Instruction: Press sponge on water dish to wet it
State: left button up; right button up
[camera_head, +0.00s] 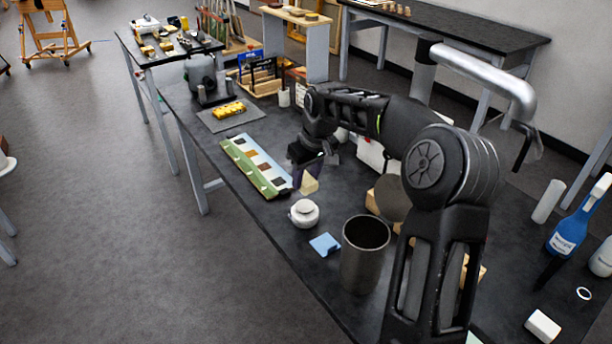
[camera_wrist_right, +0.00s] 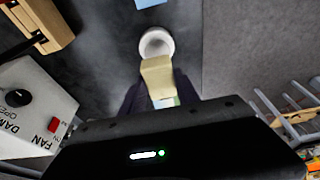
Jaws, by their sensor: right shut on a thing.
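My right gripper (camera_head: 308,177) is shut on a cream, wedge-shaped sponge (camera_head: 310,186) and holds it over the dark worktable. In the right wrist view the sponge (camera_wrist_right: 157,72) sticks out from between the dark fingers (camera_wrist_right: 160,92). A small round white dish (camera_head: 304,214), which looks like the water dish, stands on the table just nearer than the sponge. In the wrist view the dish (camera_wrist_right: 157,43) lies just beyond the sponge tip, its lower edge overlapped by it. I cannot tell whether they touch. My left gripper is not in view.
A green-edged swatch panel (camera_head: 250,168) lies to the left. A white box with a fan damper dial (camera_wrist_right: 35,112) is beside the gripper. Bare table surrounds the dish's left side.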

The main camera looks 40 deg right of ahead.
aim_at(304, 205)
jog(key=shift+f+b, duration=1.9)
jog(key=shift+f, duration=0.95)
jog(key=shift+s+f+b, duration=0.1)
jog(key=shift+f+b, duration=0.5)
jog(key=shift+f, duration=0.3)
jog(key=shift+r, duration=0.1)
dwell(0.3)
jog(key=shift+r+p, duration=2.65)
jog(key=shift+r, duration=0.85)
